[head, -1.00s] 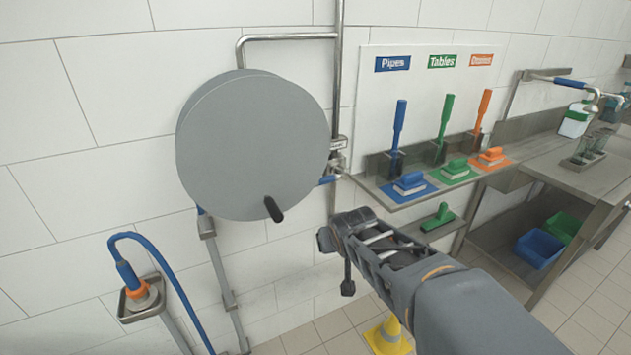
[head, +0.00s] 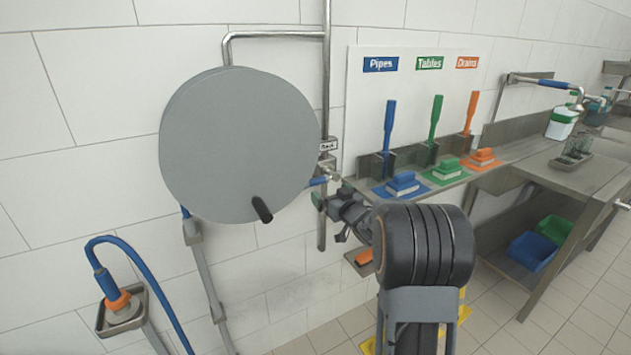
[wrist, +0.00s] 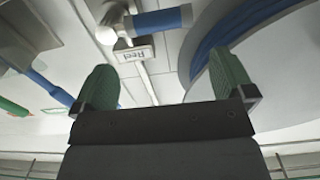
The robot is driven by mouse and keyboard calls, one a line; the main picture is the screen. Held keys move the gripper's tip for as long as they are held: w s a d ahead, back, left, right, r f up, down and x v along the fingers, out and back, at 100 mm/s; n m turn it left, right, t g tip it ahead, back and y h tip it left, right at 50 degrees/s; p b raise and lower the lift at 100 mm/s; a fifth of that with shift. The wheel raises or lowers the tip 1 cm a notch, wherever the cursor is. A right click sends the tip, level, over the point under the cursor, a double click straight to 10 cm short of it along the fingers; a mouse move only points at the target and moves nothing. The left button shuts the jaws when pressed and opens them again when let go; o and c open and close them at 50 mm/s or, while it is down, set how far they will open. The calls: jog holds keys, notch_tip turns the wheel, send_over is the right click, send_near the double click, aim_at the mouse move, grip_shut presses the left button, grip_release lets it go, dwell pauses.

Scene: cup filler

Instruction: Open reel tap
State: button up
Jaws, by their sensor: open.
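The reel tap (head: 318,182) has a blue lever handle on the pipe fitting, just right of the big grey hose reel (head: 235,140) in the head view. In the wrist view the blue tap handle (wrist: 160,21) lies sideways at the top, beyond my fingertips, beside a label (wrist: 135,55) reading "Reel". My gripper (head: 319,200) is close to the tap, just below the handle in the head view, partly hidden by my arm. In the wrist view my gripper (wrist: 165,78) has its two green fingers wide apart with nothing between them.
The hose reel (wrist: 245,45) fills the right of the wrist view, close to one finger. A steel shelf (head: 415,190) with blue, green and orange brushes stands right of the tap. A spray nozzle holder (head: 122,310) is at the lower left.

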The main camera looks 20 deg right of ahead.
aim_at(317, 181)
jog(key=w, duration=0.6)
jog(key=w+a+p, duration=0.1)
jog(key=w, duration=0.3)
jog(key=shift+a, duration=0.1)
jog(key=shift+c, duration=0.4)
